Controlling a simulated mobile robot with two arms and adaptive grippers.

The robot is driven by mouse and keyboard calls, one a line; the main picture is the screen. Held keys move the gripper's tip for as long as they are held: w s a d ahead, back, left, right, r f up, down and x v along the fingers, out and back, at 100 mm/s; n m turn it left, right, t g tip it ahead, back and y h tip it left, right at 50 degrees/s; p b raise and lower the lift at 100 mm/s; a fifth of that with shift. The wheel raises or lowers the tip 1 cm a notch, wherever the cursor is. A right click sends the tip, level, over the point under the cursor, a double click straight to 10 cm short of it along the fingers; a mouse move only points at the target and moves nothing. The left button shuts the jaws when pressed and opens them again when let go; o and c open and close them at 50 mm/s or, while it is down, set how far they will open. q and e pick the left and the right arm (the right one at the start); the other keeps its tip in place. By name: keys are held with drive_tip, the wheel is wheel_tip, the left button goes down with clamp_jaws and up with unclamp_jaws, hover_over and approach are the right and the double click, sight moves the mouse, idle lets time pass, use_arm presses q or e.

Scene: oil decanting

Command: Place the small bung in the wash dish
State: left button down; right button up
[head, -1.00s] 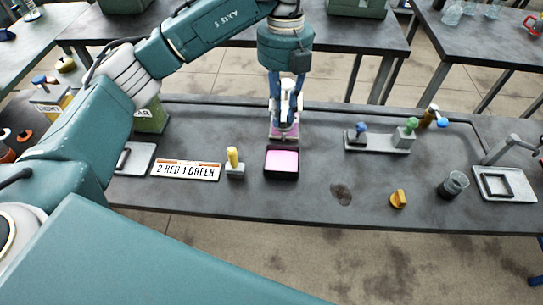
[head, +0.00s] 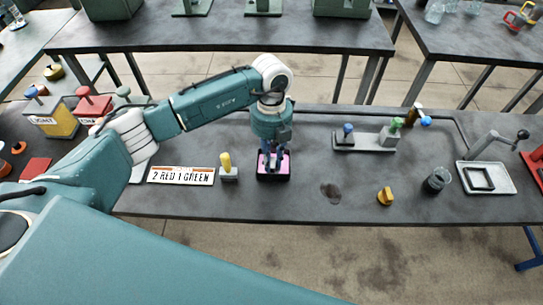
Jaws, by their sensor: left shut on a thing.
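The wash dish (head: 274,179) is a small black square dish with a glowing pink inside, near the middle of the table. My left gripper (head: 272,166) points straight down with its fingertips over or inside the dish. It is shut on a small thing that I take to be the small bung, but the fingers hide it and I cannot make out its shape. I cannot tell whether it touches the dish floor. My right gripper is not in view.
A yellow-topped piece in a grey block (head: 228,174) stands close left of the dish, beside a sign (head: 181,176). To the right are a rack (head: 362,142) with blue and green stoppers, an orange knob (head: 386,196), a dark beaker (head: 437,180) and a tray (head: 507,178). Bare table lies right of the dish.

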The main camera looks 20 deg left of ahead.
use_arm(q)
drive_tip(key=shift+f+b, duration=0.25)
drive_tip(key=shift+b, duration=0.05)
drive_tip(key=c, duration=1.9)
unclamp_jaws()
drive_tip(key=shift+r, duration=0.1)
drive_tip(key=shift+o, duration=0.2)
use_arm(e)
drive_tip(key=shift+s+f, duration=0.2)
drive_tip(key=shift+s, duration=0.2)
use_arm(q)
drive_tip(key=shift+r+p, duration=0.3)
drive_tip(key=shift+p, duration=0.05)
drive_tip(key=shift+w+r+b, duration=0.15)
drive_tip(key=shift+r+b, duration=0.1)
drive_tip(key=shift+b, duration=0.1)
wheel_tip(320, 180, up, 11)
drive_tip(key=w+b, duration=0.1)
drive_tip(key=b, duration=0.2)
drive_tip(key=shift+a, duration=0.2)
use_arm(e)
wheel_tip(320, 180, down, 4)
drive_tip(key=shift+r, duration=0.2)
